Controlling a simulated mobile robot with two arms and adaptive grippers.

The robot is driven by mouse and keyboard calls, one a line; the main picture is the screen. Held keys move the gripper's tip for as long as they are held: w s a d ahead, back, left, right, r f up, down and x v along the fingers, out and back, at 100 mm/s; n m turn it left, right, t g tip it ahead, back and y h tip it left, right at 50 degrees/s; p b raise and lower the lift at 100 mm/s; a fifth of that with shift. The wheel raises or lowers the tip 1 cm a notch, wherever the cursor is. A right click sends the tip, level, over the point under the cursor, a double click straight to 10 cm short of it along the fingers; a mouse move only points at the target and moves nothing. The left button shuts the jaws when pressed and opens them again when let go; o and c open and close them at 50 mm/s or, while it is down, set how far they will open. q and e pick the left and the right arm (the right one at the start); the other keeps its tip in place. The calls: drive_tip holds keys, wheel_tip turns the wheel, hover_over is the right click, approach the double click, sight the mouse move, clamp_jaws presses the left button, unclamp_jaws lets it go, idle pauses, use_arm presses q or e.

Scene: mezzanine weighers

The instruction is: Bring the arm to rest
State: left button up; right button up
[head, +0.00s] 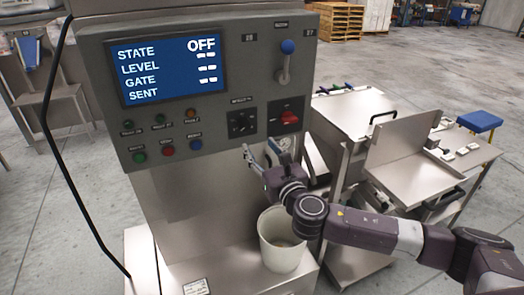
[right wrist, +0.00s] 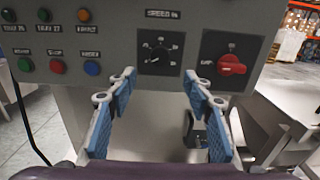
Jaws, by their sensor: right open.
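My right arm reaches in from the right in the head view. Its gripper (head: 262,157) is held in front of the machine's lower panel edge, above a white bucket (head: 281,250). In the right wrist view the gripper (right wrist: 160,88) shows two blue-padded fingers spread wide apart with nothing between them. Beyond them is the grey control panel (right wrist: 115,50), with a black speed knob (right wrist: 157,54) and a red rotary switch (right wrist: 231,66). My left gripper is not in view.
The panel's screen (head: 167,68) reads STATE OFF. A blue-topped lever (head: 286,62) stands at its upper right. The bucket sits on a metal ledge (head: 215,272). Steel carts (head: 410,165) stand to the right, near my forearm. A black cable (head: 60,150) hangs at left. Open floor lies behind.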

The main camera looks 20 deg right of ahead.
drive_tip(key=shift+s, duration=0.45)
